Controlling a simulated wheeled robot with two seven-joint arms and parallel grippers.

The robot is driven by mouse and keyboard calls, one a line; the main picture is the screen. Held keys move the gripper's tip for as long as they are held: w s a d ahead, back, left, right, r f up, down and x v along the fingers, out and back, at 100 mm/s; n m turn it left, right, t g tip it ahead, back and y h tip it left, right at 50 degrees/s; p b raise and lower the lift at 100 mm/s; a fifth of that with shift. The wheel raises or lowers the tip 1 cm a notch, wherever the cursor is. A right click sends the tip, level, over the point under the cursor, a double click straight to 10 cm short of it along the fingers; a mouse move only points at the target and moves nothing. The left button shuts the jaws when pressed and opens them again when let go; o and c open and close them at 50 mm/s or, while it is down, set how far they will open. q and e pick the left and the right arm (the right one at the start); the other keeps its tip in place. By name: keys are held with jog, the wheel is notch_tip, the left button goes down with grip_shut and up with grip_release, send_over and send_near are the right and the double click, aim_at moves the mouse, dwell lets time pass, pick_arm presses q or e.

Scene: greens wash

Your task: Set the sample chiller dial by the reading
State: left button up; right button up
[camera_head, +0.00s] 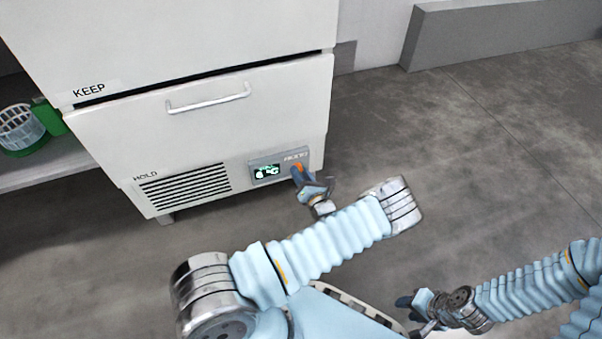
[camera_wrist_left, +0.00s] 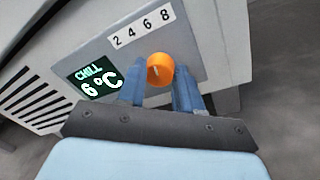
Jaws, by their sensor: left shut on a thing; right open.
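The sample chiller (camera_head: 205,115) is a white cabinet with a control panel low on its front right. An orange dial (camera_wrist_left: 160,69) sits on the grey panel (camera_wrist_left: 205,45), under a white strip (camera_wrist_left: 142,28) marked 2 4 6 8. The green-lit display (camera_wrist_left: 95,81) reads CHILL 6 °C. My left gripper (camera_wrist_left: 160,78) is shut on the dial, with one blue finger on either side; in the head view it (camera_head: 299,174) reaches the panel from the right. A pale mark shows on the dial's face. My right gripper (camera_head: 408,303) is open and empty, low over the floor, away from the chiller.
A vent grille (camera_head: 187,187) and the word HOLD are left of the panel. A drawer handle (camera_head: 209,97) is above, with the label KEEP (camera_head: 89,90) higher up. A basket (camera_head: 20,130) stands on a shelf at the left. Grey floor at the right is clear.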

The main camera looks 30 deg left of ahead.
pick_arm(q)
jog(key=shift+n+h+p, duration=0.3)
jog(key=shift+n+p, duration=0.65)
jog(key=shift+n, duration=1.35)
jog(key=o, duration=1)
jog(key=shift+o, duration=0.2)
jog(key=p+v, duration=0.1)
jog(key=v, duration=1.3)
jog(key=shift+r, duration=0.15)
jog(key=shift+w, duration=0.15)
